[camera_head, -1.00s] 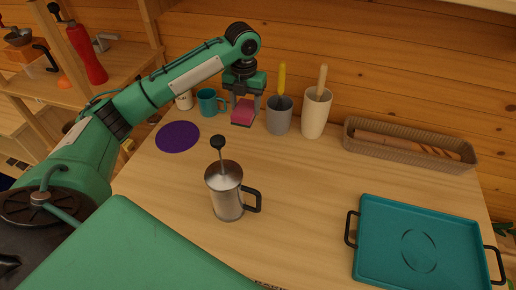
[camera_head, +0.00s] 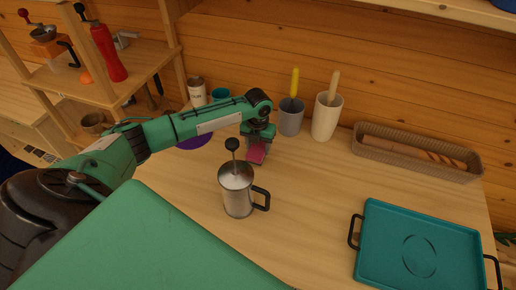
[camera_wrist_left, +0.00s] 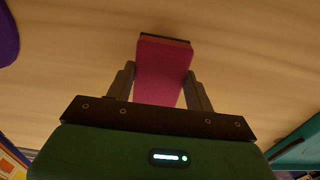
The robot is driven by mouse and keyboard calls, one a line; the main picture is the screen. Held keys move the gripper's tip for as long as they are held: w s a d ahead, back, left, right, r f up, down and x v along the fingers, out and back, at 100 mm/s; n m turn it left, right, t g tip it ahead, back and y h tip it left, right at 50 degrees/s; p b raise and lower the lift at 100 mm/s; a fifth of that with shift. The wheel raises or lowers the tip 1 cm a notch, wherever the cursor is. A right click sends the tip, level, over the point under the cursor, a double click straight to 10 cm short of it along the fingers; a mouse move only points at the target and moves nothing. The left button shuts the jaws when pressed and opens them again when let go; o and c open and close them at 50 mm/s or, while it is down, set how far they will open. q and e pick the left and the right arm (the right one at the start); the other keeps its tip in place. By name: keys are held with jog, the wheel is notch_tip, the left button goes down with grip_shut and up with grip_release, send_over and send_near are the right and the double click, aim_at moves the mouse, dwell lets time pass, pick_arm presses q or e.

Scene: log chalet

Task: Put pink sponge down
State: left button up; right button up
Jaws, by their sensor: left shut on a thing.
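The pink sponge (camera_head: 257,152) is between the fingers of my left gripper (camera_head: 257,147), behind the metal french press (camera_head: 238,192) in the head view. In the left wrist view the sponge (camera_wrist_left: 163,72) is a pink block with a dark far edge, and the left gripper (camera_wrist_left: 160,90) is shut on its sides. The sponge is over the wooden table (camera_head: 310,200); I cannot tell whether it touches the top. My right gripper is not in view.
A grey cup (camera_head: 290,120) with a yellow handle and a cream cup (camera_head: 326,118) stand behind. A wicker basket (camera_head: 420,160) is at the back right, a teal tray (camera_head: 420,245) at the front right. A purple mat (camera_head: 195,141) lies partly behind my arm. The table's middle is clear.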

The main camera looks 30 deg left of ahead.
pick_arm(q)
notch_tip(320, 180, down, 2)
jog(key=shift+f, duration=0.1)
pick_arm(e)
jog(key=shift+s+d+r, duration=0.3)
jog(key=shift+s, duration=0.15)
pick_arm(q)
jog(key=shift+f, duration=0.2)
jog(key=o, duration=0.9)
jog(key=shift+o, duration=0.2)
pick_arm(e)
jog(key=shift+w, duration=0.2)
pick_arm(q)
jog(key=shift+r, duration=0.15)
